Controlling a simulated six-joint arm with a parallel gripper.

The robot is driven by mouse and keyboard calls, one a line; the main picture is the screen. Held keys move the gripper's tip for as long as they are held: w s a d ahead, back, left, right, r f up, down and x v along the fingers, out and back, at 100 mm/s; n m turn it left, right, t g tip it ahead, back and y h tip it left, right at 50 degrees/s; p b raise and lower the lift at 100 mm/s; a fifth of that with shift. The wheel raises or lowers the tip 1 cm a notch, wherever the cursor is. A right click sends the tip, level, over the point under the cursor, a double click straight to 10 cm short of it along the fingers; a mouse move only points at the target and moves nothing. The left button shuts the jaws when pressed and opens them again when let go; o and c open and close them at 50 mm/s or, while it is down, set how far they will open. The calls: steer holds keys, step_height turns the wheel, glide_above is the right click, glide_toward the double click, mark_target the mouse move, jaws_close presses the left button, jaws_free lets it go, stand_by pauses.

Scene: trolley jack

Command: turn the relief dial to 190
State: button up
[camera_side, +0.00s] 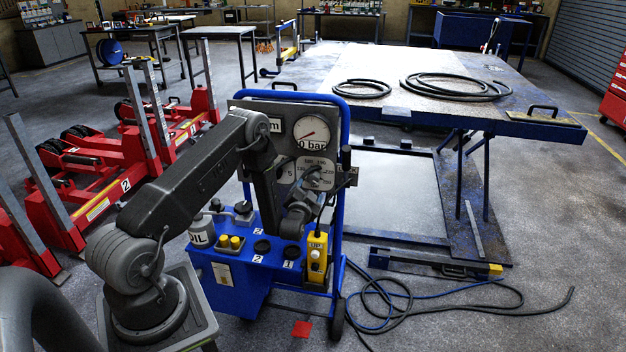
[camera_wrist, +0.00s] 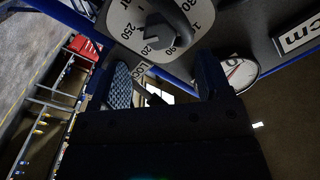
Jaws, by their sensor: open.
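The relief dial (camera_side: 316,164) is a pale plate with numbers around a dark knob, on the grey panel of the blue cart. The knob lies beyond the fingertips; contact is not clear.
A pressure gauge (camera_side: 311,133) marked bar sits above the dial. A yellow pendant (camera_side: 317,258) hangs below right. The blue cart frame (camera_side: 342,235) runs close beside the dial panel. An oil can (camera_side: 201,232) stands on the cart's left. A lift table (camera_side: 440,95) stands behind.

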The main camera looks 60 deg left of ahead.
mark_target(312, 180)
steer(key=x, duration=0.8)
steer(key=shift+c, duration=0.4)
steer(key=c, duration=0.8)
steer(key=shift+c, duration=0.2)
